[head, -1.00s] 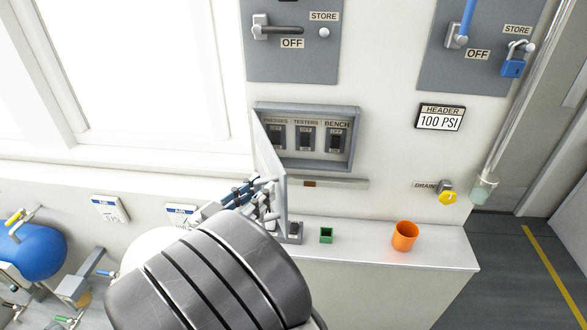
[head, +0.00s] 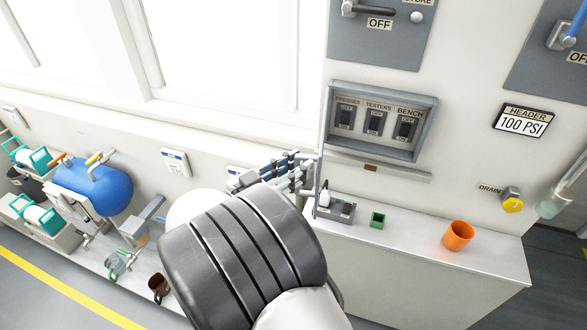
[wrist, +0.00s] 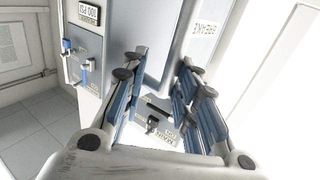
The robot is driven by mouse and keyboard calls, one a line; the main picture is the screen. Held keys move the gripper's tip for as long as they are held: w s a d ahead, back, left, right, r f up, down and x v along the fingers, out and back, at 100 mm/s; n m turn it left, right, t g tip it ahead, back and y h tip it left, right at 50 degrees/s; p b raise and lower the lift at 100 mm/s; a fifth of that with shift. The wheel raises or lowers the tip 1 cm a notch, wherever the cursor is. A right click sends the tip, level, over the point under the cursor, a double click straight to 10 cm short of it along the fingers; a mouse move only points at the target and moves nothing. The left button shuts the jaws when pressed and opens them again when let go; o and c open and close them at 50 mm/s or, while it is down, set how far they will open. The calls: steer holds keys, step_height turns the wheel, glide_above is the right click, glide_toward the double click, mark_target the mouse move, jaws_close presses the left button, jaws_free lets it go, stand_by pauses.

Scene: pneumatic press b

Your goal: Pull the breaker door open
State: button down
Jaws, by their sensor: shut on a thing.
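The breaker door (head: 324,140) stands open at the left side of the breaker box (head: 378,151) in the head view, seen nearly edge-on. Inside the box, breakers labelled PRESSES, TESTERS and BENCH are exposed. My gripper (head: 306,172) is at the door's lower outer part, on its left side. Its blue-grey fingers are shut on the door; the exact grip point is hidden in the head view. In the wrist view my gripper (wrist: 155,72) has its fingers on both sides of a grey part, with an upside-down label beside it.
Below the box, a ledge (head: 490,268) holds a small grey holder (head: 338,213), a green cup (head: 377,219) and an orange cup (head: 458,236). A yellow drain knob (head: 512,204) sits on the wall at right. A blue tank (head: 92,186) stands at left.

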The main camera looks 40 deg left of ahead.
steer(key=c, duration=1.7)
jaws_free()
steer(key=shift+w+a+r, duration=0.4)
steer(key=shift+r, duration=0.15)
steer(key=shift+o, duration=0.5)
steer(key=shift+w+a+f, duration=0.1)
steer(key=shift+w, duration=0.2)
steer(key=shift+o, duration=1.3)
steer(key=shift+w+f, duration=0.1)
steer(key=shift+w, duration=0.05)
steer(key=shift+s, duration=0.25)
steer(key=shift+c, duration=0.9)
steer(key=shift+s+a, duration=0.15)
steer(key=shift+s, duration=0.05)
steer(key=shift+c, duration=0.2)
steer(key=v, duration=1.1)
steer(key=shift+s+d+f, duration=0.25)
steer(key=shift+s+f, duration=0.05)
steer(key=shift+s, duration=0.1)
steer(key=shift+c, duration=0.2)
steer(key=shift+w, duration=0.1)
